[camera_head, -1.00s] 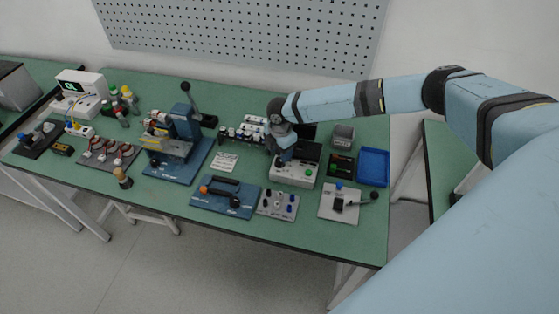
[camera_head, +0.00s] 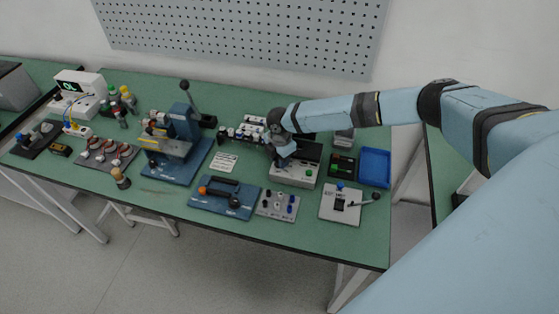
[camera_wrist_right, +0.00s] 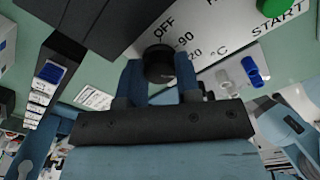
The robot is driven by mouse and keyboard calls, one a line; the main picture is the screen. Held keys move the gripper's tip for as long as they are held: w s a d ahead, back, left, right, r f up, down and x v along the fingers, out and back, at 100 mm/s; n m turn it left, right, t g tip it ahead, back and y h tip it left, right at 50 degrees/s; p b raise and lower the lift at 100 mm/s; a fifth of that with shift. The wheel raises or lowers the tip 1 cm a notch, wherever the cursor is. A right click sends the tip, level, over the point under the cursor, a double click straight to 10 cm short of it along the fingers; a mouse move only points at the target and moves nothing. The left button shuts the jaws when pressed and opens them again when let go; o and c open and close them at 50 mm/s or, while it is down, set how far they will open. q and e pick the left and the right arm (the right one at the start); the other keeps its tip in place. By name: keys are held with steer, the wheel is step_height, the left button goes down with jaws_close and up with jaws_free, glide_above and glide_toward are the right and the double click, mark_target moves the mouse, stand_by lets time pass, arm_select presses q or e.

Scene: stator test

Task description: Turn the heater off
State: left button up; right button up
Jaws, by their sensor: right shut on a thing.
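The heater (camera_head: 293,175) is a light grey box with a dark top, on the green bench right of centre in the head view. In the right wrist view its front panel (camera_wrist_right: 207,27) carries the marks OFF, 90, 20 °C and START. A round black knob (camera_wrist_right: 159,62) sits beside the OFF and 90 marks. My right gripper (camera_wrist_right: 158,75) is shut on this knob, one blue finger on each side. In the head view the right gripper (camera_head: 283,157) is at the heater's left front. The knob's pointer cannot be made out. My left gripper is not in view.
A green button (camera_wrist_right: 273,7) is on the heater panel near START. A blue tray (camera_head: 374,181) and a grey switch plate (camera_head: 326,209) stand to the right. A blue press (camera_head: 180,133) and a vial rack (camera_head: 240,137) stand to the left.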

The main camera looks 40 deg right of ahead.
steer(key=n, duration=0.6)
steer(key=shift+n+b, duration=0.3)
steer(key=shift+n, duration=0.1)
steer(key=n, duration=0.6)
steer(key=shift+n+b, duration=0.35)
steer(key=shift+n, duration=0.05)
steer(key=o, duration=0.7)
step_height(320, 180, up, 6)
steer(key=p, duration=0.5)
steer(key=shift+r, duration=0.15)
